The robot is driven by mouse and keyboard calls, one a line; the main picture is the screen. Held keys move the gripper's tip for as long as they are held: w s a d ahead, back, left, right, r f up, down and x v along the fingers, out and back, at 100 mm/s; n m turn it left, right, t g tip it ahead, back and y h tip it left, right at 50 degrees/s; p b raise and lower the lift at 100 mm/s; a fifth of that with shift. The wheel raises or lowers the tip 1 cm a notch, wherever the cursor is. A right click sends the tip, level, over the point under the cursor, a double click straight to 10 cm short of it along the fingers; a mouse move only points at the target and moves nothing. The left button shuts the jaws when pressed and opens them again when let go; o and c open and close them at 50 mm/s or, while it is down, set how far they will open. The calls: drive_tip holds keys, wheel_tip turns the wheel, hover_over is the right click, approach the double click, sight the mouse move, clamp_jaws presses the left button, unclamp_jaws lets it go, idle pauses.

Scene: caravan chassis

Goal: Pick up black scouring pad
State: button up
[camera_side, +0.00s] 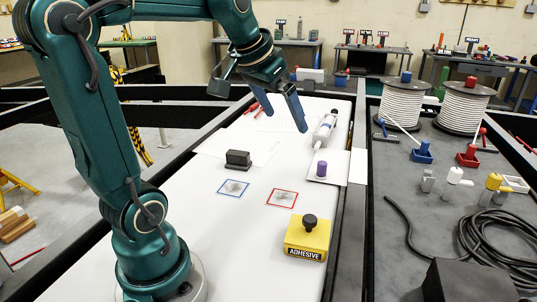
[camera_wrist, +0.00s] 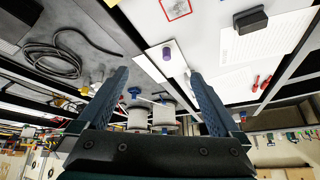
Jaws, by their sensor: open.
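A black block (camera_side: 238,158), which looks like the black scouring pad, lies on the white work surface, at the edge of a white printed sheet. In the wrist view the block (camera_wrist: 251,20) is at the upper right, away from the fingers. My gripper (camera_side: 284,114) is open and empty, raised above the far part of the white surface, up and to the right of the block. In the wrist view my gripper (camera_wrist: 158,74) has its two blue fingers wide apart with nothing between them.
A purple cylinder (camera_side: 321,169), a white tube (camera_side: 324,129) and red-handled tools (camera_side: 258,108) lie nearby. Blue (camera_side: 233,188) and red (camera_side: 281,198) outlined squares and a yellow adhesive box (camera_side: 307,237) are nearer. Dark rails (camera_side: 347,230) edge the surface.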

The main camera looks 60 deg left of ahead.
drive_tip(key=s+d+f+m+h, duration=0.2)
drive_tip(key=s+d+f, duration=0.5)
drive_tip(key=s+d, duration=0.4)
drive_tip(key=shift+s+d+f+m, duration=0.3)
drive_tip(key=shift+d+f, duration=0.05)
drive_tip(key=shift+d, duration=0.5)
